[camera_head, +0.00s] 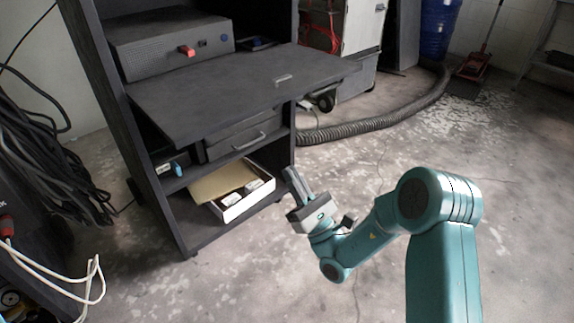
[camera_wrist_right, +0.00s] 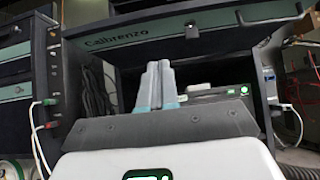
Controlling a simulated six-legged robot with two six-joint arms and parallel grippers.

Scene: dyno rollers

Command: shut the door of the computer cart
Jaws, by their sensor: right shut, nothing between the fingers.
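The dark computer cart (camera_head: 178,215) stands at the left of the head view. Its door (camera_head: 240,92) is open, a flat panel sticking out level from the front, with a small metal catch near its outer edge. My right gripper (camera_head: 291,174) is shut and empty, below the door's outer part and beside the cart's lower right front. Its fingers (camera_wrist_right: 158,68) are together in the wrist view, apart from the door. My left gripper is out of view.
A grey box with a red knob (camera_head: 186,50) sits inside the cart above the door. An open carton (camera_head: 240,204) lies on the bottom shelf. Black cables (camera_head: 50,165) hang at left. A ribbed hose (camera_head: 385,125) crosses the floor behind.

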